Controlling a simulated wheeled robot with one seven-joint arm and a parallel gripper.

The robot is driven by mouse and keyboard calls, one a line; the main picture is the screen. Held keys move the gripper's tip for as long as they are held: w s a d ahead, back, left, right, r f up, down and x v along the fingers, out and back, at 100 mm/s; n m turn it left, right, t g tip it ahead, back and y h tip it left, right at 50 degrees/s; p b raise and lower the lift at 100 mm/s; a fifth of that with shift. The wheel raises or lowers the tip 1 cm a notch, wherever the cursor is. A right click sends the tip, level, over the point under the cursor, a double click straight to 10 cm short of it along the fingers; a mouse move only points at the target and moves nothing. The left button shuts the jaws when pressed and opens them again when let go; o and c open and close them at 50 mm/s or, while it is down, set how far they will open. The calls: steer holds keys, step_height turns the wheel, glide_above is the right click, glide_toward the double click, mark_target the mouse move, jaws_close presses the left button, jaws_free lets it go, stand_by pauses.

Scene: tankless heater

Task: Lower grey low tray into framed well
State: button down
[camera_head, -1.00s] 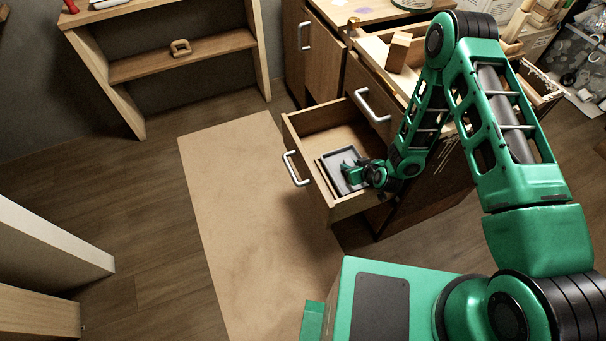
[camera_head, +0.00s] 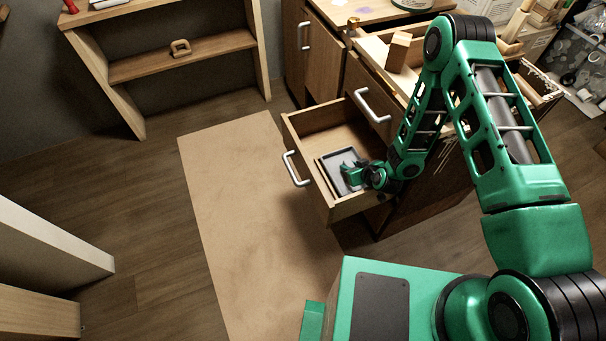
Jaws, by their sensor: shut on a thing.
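The grey low tray (camera_head: 338,162) is inside the open wooden drawer (camera_head: 313,187), toward its front end. My gripper (camera_head: 349,174) is shut on the tray and covers its near right part. A thin wooden frame (camera_head: 324,176) shows along the tray's left edge. The tray lies within or just over this framed well; I cannot tell whether it rests on the bottom. The tray's right side is hidden by my gripper and wrist.
The drawer's metal handle (camera_head: 294,168) faces left. The back part of the drawer is bare. A wooden block (camera_head: 398,52) stands on the cabinet above. A tan mat (camera_head: 240,200) lies on the clear floor to the left. An open shelf (camera_head: 180,65) stands at the back.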

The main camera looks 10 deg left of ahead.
steer(key=shift+f, duration=0.4)
stand_by(0.3)
steer(key=c, duration=1.4)
jaws_free()
steer(key=shift+o, duration=0.2)
steer(key=shift+s, duration=0.1)
